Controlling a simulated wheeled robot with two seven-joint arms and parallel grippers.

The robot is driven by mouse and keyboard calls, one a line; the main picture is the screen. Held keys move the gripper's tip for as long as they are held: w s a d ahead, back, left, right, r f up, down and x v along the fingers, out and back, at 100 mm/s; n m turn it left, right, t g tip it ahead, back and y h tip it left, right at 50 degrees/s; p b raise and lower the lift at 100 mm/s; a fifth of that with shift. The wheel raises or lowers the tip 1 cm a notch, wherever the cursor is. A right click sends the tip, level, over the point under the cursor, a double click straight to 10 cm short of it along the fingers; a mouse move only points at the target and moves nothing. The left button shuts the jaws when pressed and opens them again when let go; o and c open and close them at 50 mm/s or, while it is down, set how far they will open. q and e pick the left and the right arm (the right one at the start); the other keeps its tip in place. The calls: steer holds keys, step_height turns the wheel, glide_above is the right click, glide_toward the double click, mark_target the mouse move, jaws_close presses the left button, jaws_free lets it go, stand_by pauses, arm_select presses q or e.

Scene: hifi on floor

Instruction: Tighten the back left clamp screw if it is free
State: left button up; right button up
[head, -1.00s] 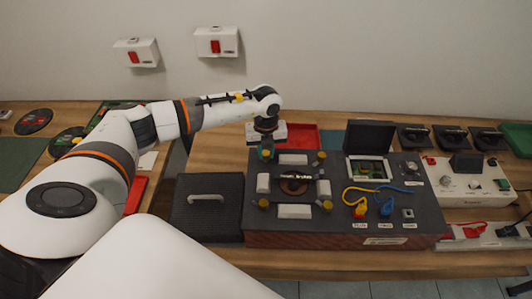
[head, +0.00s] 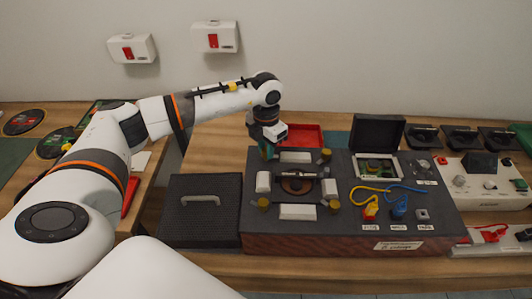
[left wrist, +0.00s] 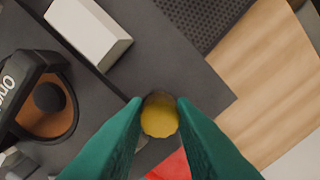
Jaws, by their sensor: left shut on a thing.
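The dark test box (head: 290,228) stands on the wooden bench. On its top, white blocks and yellow clamp screws surround a round copper-coloured recess (head: 297,186) with a black bar over it. My left gripper (head: 266,152) points down at the back left corner of this clamp area. In the left wrist view its teal fingertips (left wrist: 160,116) are shut on the sides of the yellow back left clamp screw (left wrist: 160,113). In the head view the gripper hides that screw. The back right (head: 325,155), front left (head: 263,204) and front right (head: 334,204) screws are visible. My right gripper is out of view.
A black case with a handle (head: 200,212) lies left of the box. A red tray (head: 305,136) is behind it. An open-lidded display (head: 377,165), yellow and blue cables (head: 402,188) and a white device (head: 475,185) are to the right.

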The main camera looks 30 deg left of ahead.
arm_select(q)
steer(key=m+b, duration=0.3)
steer(key=m, duration=0.2)
steer(key=shift+w+b, duration=0.1)
steer(key=shift+b, duration=0.2)
steer(key=shift+r+m+b, duration=0.1)
steer(key=shift+m+b, duration=0.8)
steer(key=shift+m, duration=0.9)
steer(key=shift+r, duration=0.1)
steer(key=o, duration=1)
step_height(320, 180, up, 12)
steer(key=shift+f+b, duration=0.1)
steer(key=shift+b, duration=0.9)
